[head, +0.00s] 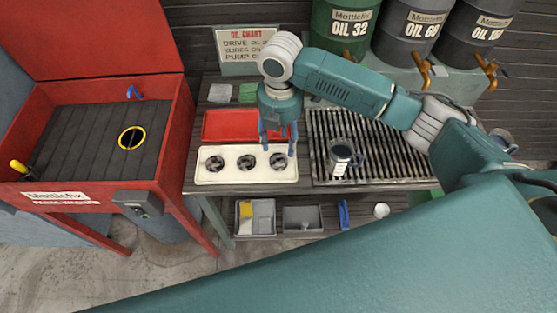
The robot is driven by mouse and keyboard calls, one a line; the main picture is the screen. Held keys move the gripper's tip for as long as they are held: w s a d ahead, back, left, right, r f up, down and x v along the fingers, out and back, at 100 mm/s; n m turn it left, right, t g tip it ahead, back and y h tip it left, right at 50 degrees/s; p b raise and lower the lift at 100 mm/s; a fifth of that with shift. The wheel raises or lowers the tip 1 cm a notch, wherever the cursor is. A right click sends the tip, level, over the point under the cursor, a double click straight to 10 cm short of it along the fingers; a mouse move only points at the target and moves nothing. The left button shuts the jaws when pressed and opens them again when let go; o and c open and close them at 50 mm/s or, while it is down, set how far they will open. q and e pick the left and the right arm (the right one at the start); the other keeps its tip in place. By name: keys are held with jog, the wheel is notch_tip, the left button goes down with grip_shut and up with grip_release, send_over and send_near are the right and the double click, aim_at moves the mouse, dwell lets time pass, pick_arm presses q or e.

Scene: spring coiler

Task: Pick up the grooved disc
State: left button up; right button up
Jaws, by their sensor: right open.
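Three dark round discs lie in a row on a white tray (231,178) at the front left of the bench: a left disc (215,164), a middle disc (247,162) and a right disc (278,161). They are too small for me to tell which is grooved. My right gripper (277,149) points down with its fingers apart, over the right end of the tray near the right disc. I see nothing between its fingers. I cannot tell its height above the disc. My left gripper is out of view.
A red tray (225,125) lies behind the white one. A slatted rack (385,167) with a dark mug (341,154) on it is to the right. A red parts washer (170,150) stands at left. Oil drums (340,25) and taps stand behind. Bins (303,218) sit on the lower shelf.

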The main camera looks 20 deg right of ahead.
aim_at(278, 157)
notch_tip(278, 157, down, 4)
jog(key=shift+r, duration=0.2)
jog(key=shift+a+f+p, duration=0.1)
jog(key=shift+f+p, duration=0.5)
notch_tip(278, 157, down, 4)
jog(key=shift+w+f+p, duration=0.15)
jog(key=shift+p, duration=0.4)
jog(key=shift+a, duration=0.1)
jog(key=c, duration=1.2)
notch_tip(278, 157, up, 20)
jog(key=b, duration=0.3)
